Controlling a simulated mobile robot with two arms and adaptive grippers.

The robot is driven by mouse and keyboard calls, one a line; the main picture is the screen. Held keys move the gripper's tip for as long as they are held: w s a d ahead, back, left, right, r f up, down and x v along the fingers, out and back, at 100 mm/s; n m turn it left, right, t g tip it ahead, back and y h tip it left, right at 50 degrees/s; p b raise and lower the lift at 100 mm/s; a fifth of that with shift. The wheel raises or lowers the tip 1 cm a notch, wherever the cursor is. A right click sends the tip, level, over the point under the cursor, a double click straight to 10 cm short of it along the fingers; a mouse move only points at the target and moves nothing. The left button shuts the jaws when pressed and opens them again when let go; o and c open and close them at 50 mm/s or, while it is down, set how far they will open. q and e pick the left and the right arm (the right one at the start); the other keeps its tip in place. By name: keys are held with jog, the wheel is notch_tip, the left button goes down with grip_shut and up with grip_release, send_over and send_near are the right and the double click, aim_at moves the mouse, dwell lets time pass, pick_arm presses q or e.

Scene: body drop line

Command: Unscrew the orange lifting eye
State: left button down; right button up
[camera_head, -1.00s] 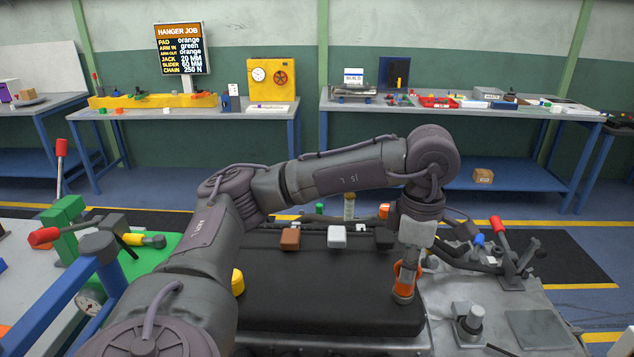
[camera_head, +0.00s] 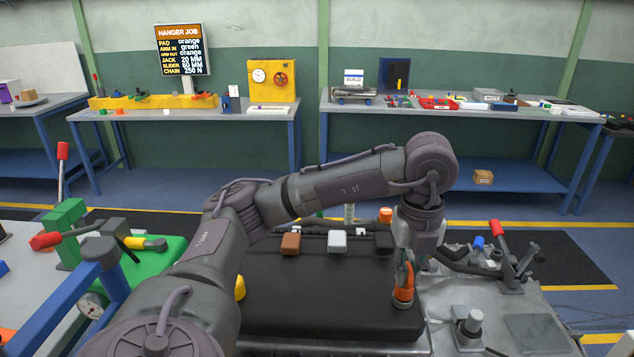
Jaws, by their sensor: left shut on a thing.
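The orange lifting eye (camera_head: 403,292) stands at the right front of the dark padded block (camera_head: 320,310). My left gripper (camera_head: 406,270) points straight down over it and is shut on its upper part. The gripper hides part of the ring, and its thread and seat cannot be made out. My right gripper is not in view.
Brown (camera_head: 290,244), light grey (camera_head: 337,240) and black (camera_head: 383,241) small blocks stand along the pad's back edge. A red-handled clamp (camera_head: 500,245) is at the right. A green fixture with a red lever (camera_head: 66,225) is at the left. A grey knob (camera_head: 473,320) stands at the front right.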

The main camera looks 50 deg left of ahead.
pick_arm(q)
jog(key=c, duration=1.2)
grip_release()
jog(key=shift+s+d+f, duration=0.1)
jog(key=shift+s+f, duration=0.1)
jog(key=shift+f, duration=0.1)
jog(key=shift+o, duration=0.2)
jog(key=shift+w+r, duration=0.1)
jog(key=shift+r, duration=0.1)
jog(key=shift+r, duration=0.4)
notch_tip(320, 180, up, 11)
